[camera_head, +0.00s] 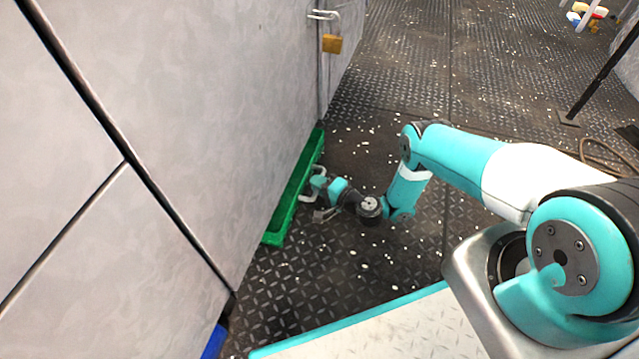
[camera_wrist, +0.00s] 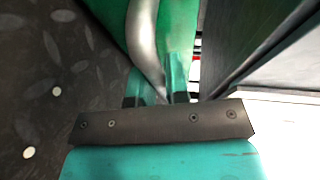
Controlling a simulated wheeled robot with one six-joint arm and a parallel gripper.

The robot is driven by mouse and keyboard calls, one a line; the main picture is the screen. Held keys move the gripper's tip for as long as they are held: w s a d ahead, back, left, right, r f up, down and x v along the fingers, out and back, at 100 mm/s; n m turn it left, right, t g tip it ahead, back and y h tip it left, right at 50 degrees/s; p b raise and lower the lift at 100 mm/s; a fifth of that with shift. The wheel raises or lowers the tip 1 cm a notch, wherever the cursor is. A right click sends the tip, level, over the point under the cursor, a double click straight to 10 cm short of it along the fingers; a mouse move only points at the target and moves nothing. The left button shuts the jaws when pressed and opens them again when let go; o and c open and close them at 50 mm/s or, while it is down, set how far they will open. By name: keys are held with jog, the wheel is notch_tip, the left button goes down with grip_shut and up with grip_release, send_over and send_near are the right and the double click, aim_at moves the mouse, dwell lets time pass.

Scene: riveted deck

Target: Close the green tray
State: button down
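The green tray (camera_head: 290,196) is a long, narrow drawer sticking out from the base of the pale wall on the left in the head view. A pale metal handle (camera_head: 304,197) is on its outer side. My gripper (camera_head: 316,194) is at this handle, low over the floor. In the wrist view the tray (camera_wrist: 178,25) fills the top middle, and the silver handle (camera_wrist: 143,40) runs down between my two teal fingers (camera_wrist: 158,92). The fingers are close together on either side of the handle and look shut on it. The handle's lower end is partly hidden by the gripper.
The pale wall (camera_head: 150,120) borders the tray on the left, with a brass padlock (camera_head: 332,43) higher up. A blue object (camera_head: 213,342) shows at the wall's foot. The dark riveted floor (camera_head: 400,80) is largely clear. A dark pole (camera_head: 603,82) stands at the far right.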

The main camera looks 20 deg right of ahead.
aim_at(306, 181)
jog(key=shift+w+a+f+b, duration=0.1)
jog(key=shift+w+a+b, duration=0.45)
jog(key=shift+a, duration=0.15)
jog(key=shift+w+a+f+b, duration=0.1)
jog(key=shift+w+a+b, duration=0.35)
jog(key=shift+a, duration=0.25)
jog(key=shift+w+a+r, duration=0.2)
jog(key=shift+w+a, duration=0.15)
jog(key=shift+a, duration=0.05)
jog(key=c, duration=1.1)
grip_release()
jog(key=shift+a, duration=0.1)
jog(key=shift+c, duration=0.2)
jog(key=p+v, duration=0.7)
jog(key=v, duration=0.1)
jog(key=p+v, duration=0.8)
jog(key=shift+s+d+r, duration=0.15)
jog(key=shift+d+r, duration=0.15)
jog(key=shift+s+d+f, duration=0.1)
jog(key=shift+s+d, duration=0.05)
jog(key=shift+s, duration=0.25)
jog(key=shift+w, duration=0.15)
